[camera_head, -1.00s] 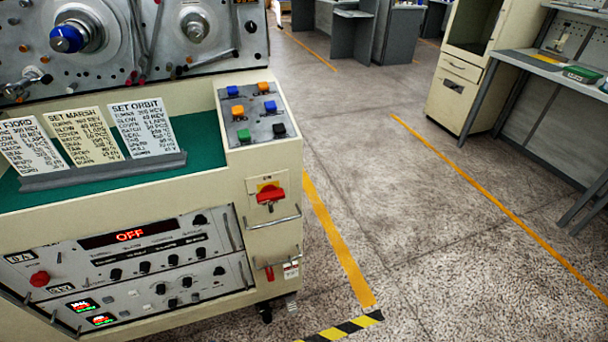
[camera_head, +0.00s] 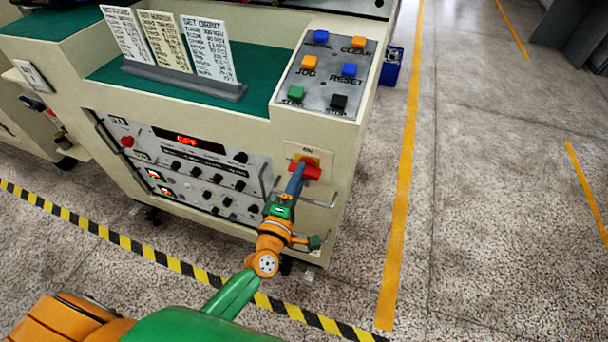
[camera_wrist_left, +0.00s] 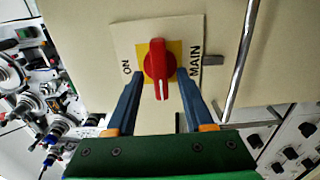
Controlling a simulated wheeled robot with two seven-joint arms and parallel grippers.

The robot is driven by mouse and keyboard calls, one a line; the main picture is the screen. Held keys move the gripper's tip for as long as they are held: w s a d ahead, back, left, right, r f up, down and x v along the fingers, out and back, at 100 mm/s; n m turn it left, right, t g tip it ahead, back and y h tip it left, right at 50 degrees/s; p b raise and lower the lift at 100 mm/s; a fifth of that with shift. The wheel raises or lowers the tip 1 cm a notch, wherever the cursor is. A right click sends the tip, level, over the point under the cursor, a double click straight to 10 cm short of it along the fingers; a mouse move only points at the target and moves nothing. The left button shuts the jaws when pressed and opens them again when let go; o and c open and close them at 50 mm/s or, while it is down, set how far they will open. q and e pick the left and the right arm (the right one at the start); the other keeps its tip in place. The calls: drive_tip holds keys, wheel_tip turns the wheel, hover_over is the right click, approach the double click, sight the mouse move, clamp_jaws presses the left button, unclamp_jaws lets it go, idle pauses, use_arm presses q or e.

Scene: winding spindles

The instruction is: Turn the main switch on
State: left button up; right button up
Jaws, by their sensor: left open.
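The main switch is a red rotary knob (camera_wrist_left: 159,68) on a yellow square plate (camera_wrist_left: 175,49), with the printed words "ON" and "MAIN" beside it in the left wrist view. In the head view the red knob (camera_head: 313,172) sits on the cabinet's front right, partly hidden by my gripper. My left gripper (camera_wrist_left: 158,82) is open, with one blue finger on each side of the knob; I cannot tell whether they touch it. In the head view my left gripper (camera_head: 297,172) reaches the switch. The cabinet display (camera_head: 187,141) is lit red. My right gripper is not in view.
A metal handle (camera_head: 322,204) is just below the switch, and its bar (camera_wrist_left: 240,60) runs close beside it in the wrist view. A button panel (camera_head: 325,72) is above. A striped floor line (camera_head: 130,243) runs before the cabinet. Floor to the right is clear.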

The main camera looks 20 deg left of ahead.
use_arm(q)
drive_tip(key=shift+w+d, duration=0.15)
drive_tip(key=shift+w, duration=0.3)
drive_tip(key=shift+d, duration=0.15)
clamp_jaws()
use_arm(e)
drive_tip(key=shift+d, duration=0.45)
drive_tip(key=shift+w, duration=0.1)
use_arm(q)
drive_tip(key=m+p, duration=0.1)
drive_tip(key=m, duration=0.3)
drive_tip(key=shift+r, duration=0.1)
drive_tip(key=m+p, duration=0.1)
drive_tip(key=m, duration=0.3)
drive_tip(key=shift+m+p, duration=0.4)
drive_tip(key=m+p, duration=0.1)
drive_tip(key=m, duration=0.8)
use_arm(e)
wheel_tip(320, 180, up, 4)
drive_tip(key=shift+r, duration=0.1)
